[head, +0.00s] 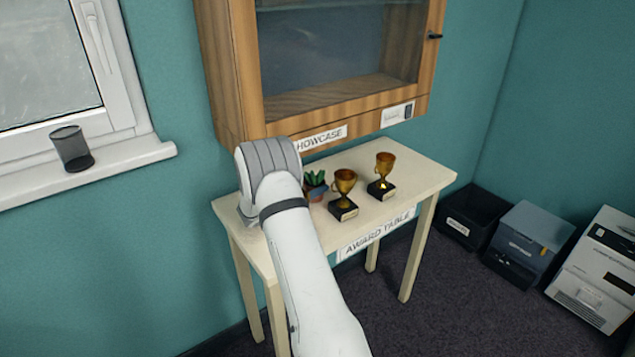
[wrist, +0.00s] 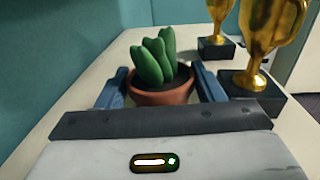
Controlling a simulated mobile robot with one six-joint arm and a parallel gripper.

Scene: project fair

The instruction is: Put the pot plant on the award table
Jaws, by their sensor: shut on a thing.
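The pot plant, a green succulent in a terracotta pot, sits between the blue fingers of my gripper (wrist: 165,90) in the wrist view. My gripper is shut on the pot plant (wrist: 160,97). In the head view the pot plant (head: 315,184) shows just right of my arm's end, at the award table (head: 427,182). The pale table also shows in the wrist view (wrist: 92,75). The pot looks upright and at or very near the tabletop; I cannot tell whether it touches. My arm hides the gripper in the head view.
Two gold trophies on black bases, a nearer one (head: 343,189) and a farther one (head: 384,172), stand right of the plant. The nearer base is close to my right finger. A wooden showcase (head: 235,75) hangs behind the table. Boxes (head: 530,240) stand on the floor at right.

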